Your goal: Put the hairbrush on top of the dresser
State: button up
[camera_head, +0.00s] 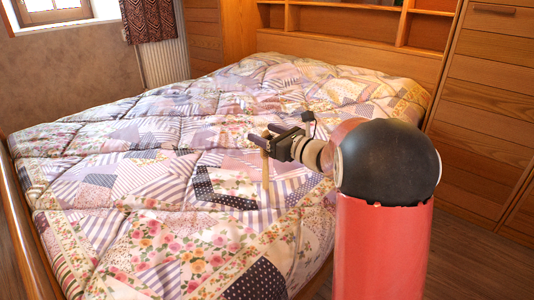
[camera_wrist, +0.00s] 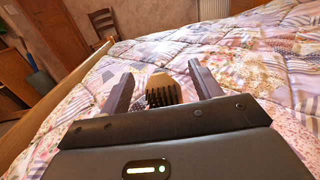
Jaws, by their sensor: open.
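The hairbrush shows in the wrist view as a pale wooden head with dark bristles (camera_wrist: 163,88). It lies between my fingers, with a visible gap on each side. In the head view a thin light-brown upright piece (camera_head: 265,178) below the fingertips looks like part of it. My gripper (camera_head: 268,141) is open above the patchwork bed; it also shows in the wrist view (camera_wrist: 161,88). I cannot tell whether the brush touches the quilt. A tall panelled wooden unit (camera_head: 490,100) stands at the right; I cannot tell whether it is the dresser.
The quilted bed (camera_head: 140,235) fills the middle, with a wooden side rail (camera_head: 30,225) at left. Wooden shelves (camera_head: 345,22) stand behind the headboard. A radiator (camera_head: 167,62) and curtain (camera_head: 155,20) are at the back left. A chair (camera_wrist: 103,22) shows in the wrist view.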

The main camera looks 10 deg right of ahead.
grip_shut()
dwell(0.3)
